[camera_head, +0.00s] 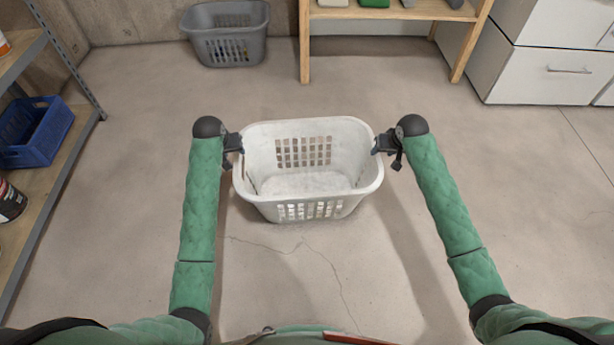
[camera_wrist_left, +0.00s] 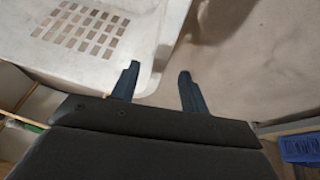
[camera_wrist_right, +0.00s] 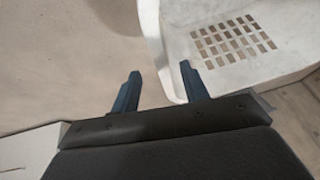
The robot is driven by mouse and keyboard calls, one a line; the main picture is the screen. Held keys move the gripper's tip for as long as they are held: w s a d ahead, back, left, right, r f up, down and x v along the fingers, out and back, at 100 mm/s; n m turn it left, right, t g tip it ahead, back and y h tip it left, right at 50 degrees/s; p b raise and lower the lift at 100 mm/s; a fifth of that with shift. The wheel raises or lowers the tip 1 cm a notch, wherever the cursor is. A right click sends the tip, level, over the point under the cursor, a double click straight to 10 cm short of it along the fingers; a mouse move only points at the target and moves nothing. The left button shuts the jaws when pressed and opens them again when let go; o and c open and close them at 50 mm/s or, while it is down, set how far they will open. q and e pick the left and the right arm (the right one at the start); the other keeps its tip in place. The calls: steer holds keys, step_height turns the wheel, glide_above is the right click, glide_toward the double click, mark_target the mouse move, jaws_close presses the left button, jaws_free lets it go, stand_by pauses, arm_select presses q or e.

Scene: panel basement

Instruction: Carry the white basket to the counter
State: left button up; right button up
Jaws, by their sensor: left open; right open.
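The white basket (camera_head: 308,210) is upright and empty in the middle of the head view, between my two arms, with slotted sides. My left gripper (camera_head: 238,150) is at its left rim and my right gripper (camera_head: 385,150) is at its right rim. In the left wrist view the open fingers (camera_wrist_left: 158,85) stand apart, with the basket's rim (camera_wrist_left: 150,72) by one finger. In the right wrist view the open fingers (camera_wrist_right: 160,85) are spread too, with the basket's wall (camera_wrist_right: 158,45) at the gap. I cannot tell whether the fingers touch the basket. No counter is clearly identifiable.
A grey basket (camera_head: 228,48) stands at the back wall. A wooden shelf unit (camera_head: 400,12) and white drawer cabinets (camera_head: 555,75) are at the back. A metal-framed shelf (camera_head: 42,190) with a blue crate (camera_head: 36,132) is on the left. Open concrete floor surrounds the white basket.

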mark_target(239, 157)
arm_select(q)
steer(key=shift+x, duration=3.8)
arm_select(e)
steer(key=shift+x, duration=3.8)
arm_select(q)
jaws_close()
arm_select(e)
jaws_close()
arm_select(q)
steer(key=shift+r, duration=0.1)
